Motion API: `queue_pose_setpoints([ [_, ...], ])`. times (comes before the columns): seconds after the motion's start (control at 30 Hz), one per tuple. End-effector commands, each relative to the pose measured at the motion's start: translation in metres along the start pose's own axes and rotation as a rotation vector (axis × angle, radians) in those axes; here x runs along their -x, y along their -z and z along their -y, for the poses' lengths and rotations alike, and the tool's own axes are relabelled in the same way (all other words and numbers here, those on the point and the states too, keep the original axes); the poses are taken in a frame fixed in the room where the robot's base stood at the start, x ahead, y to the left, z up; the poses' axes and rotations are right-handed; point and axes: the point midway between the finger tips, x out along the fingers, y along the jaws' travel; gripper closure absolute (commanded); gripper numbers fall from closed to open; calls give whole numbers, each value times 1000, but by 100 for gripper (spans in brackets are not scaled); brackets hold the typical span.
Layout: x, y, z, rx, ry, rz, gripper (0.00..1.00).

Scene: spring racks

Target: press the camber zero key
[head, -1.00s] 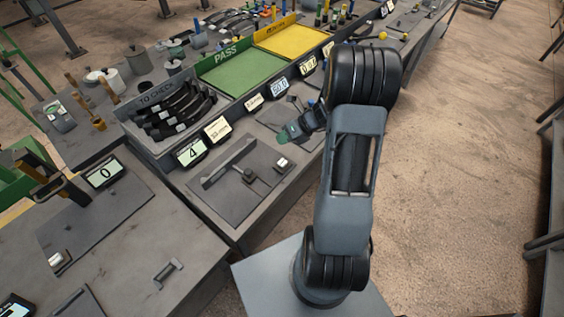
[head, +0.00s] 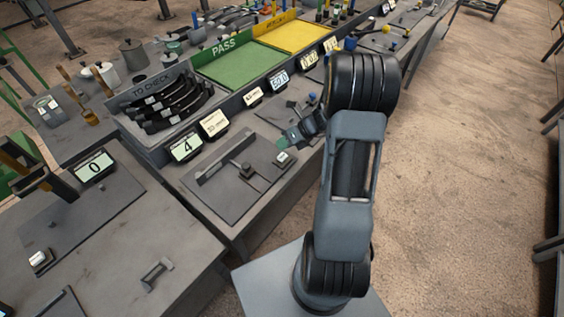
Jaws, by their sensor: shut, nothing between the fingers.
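A small dark key block with a pale top (head: 283,159) sits at the right side of a grey gauge plate (head: 222,198). A display (head: 186,146) reading 4 stands behind this plate. No label naming the camber key is readable. My gripper (head: 283,143) has greenish fingertips and is shut and empty. It is just beyond and slightly above the key block in the picture; I cannot tell whether they touch.
A raised bar and a small dark block (head: 246,171) are on the same plate. Behind stand a TO CHECK rack (head: 155,88) of dark curved leaves, a green PASS tray (head: 241,67) and a yellow tray (head: 296,44). A second display (head: 94,165) reads 0 at left.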

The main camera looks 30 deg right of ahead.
Motion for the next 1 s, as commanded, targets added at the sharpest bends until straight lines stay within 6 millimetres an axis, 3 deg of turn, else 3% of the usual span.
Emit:
queue_pose_setpoints([
  [0.23,-14,10,10,0,0,0,100],
  [1.0,-14,10,10,0,0,0,100],
])
